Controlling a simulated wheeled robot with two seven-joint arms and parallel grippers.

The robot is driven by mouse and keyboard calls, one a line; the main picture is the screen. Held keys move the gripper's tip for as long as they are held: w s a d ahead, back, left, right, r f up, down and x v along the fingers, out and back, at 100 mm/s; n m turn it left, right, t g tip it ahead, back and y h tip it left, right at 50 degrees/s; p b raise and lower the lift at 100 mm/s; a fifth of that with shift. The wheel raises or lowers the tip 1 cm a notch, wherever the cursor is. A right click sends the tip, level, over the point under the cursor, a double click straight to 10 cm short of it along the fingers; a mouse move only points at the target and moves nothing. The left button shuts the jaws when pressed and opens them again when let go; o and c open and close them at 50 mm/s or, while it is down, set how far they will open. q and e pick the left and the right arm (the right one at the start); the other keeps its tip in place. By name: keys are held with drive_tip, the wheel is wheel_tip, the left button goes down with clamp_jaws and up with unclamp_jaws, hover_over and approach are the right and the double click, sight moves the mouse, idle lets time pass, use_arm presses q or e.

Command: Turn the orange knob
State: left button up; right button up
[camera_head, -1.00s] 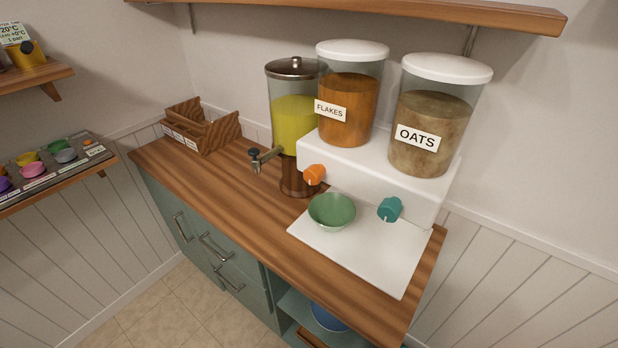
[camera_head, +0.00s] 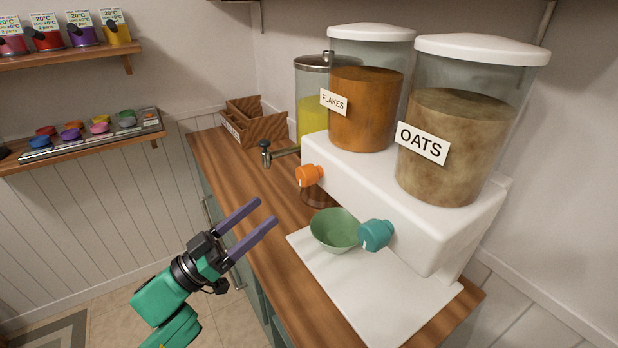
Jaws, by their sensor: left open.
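The orange knob (camera_head: 309,175) is on the front of the white dispenser base (camera_head: 400,190), below the clear canister labelled FLAKES (camera_head: 366,95). A teal knob (camera_head: 375,235) sits on the same front, below the canister labelled OATS (camera_head: 455,130). A green bowl (camera_head: 335,231) stands on the white mat under the front of the dispenser. My left gripper (camera_head: 268,211) is open and empty, left of and lower in the picture than the orange knob, apart from it. Its purple fingers point up and right. My right gripper is not in view.
A drinks dispenser with yellow liquid (camera_head: 311,116) and a tap (camera_head: 279,153) stands behind the orange knob. A wooden organizer (camera_head: 262,129) is at the counter's far end. The white mat (camera_head: 385,300) covers the near counter. Wall shelves with colored containers are at left.

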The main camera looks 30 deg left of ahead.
sight(301, 181)
use_arm(q)
drive_tip(key=p+x, duration=0.3)
drive_tip(key=x, duration=0.9)
clamp_jaws()
